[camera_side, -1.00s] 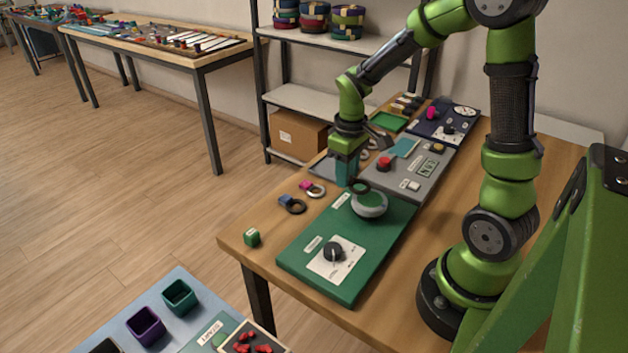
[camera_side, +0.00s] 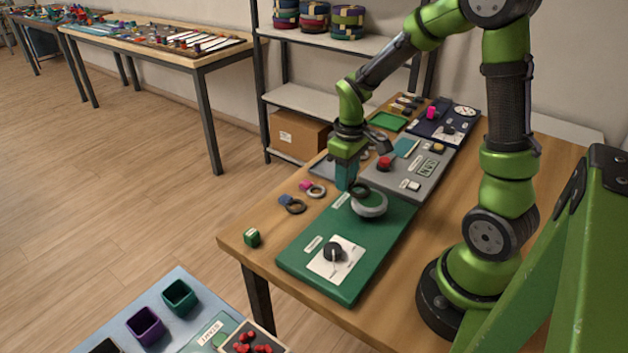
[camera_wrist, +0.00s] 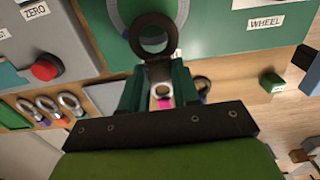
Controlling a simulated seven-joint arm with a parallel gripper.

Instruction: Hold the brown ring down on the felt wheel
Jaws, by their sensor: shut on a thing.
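A dark brown ring (camera_wrist: 153,36) on a dark tab is held in my gripper. The felt wheel (camera_side: 371,209) is a round pad with a pale rim on the green board; only part of its rim (camera_wrist: 116,14) shows in the wrist view. In the side view the ring (camera_side: 360,190) overlaps the wheel's back-left part. I cannot tell whether it presses on the felt. My gripper (camera_side: 346,184) is shut on the ring's tab, fingers pointing down beside the wheel. In the wrist view my gripper (camera_wrist: 157,82) hides part of the tab.
A black knob (camera_side: 333,252) stands on the front of the green board (camera_side: 376,262). A ring with a blue tab (camera_side: 294,207) and one with a pink tab (camera_side: 316,191) lie on the wood to the left. A green cube (camera_side: 252,237) sits near the corner. A red button (camera_side: 385,163) is behind.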

